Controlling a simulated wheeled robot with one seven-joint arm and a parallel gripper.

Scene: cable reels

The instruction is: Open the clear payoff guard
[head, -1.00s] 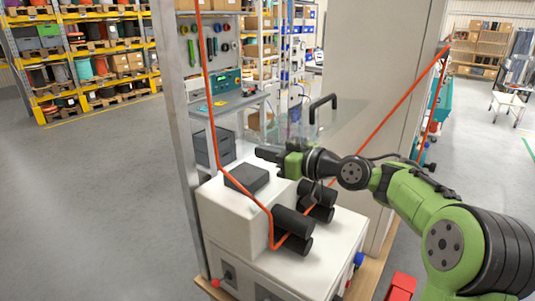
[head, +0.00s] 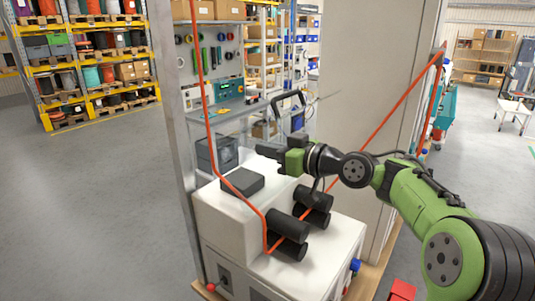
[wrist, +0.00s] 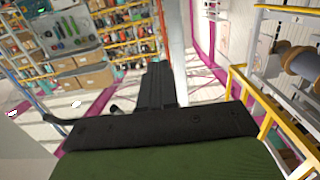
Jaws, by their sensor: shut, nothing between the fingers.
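The clear payoff guard is nearly invisible in the head view. Its black loop handle (head: 288,101) stands tilted above my gripper, and a thin, faint guard edge (head: 325,97) runs right from it. The rest of the panel is too transparent to trace. My gripper (head: 262,151) points left over the white payoff machine (head: 232,212), below the handle and apart from it. Its fingers are shut and empty. The closed fingers also show in the wrist view (wrist: 156,85). I cannot tell whether the gripper or arm touches the clear panel.
Orange cable (head: 203,90) runs past a metal post (head: 176,110) and through black rollers (head: 288,224) on the machine. A dark grey block (head: 242,181) sits on its top. A tall beige cabinet (head: 365,85) stands behind my arm. Open floor lies left.

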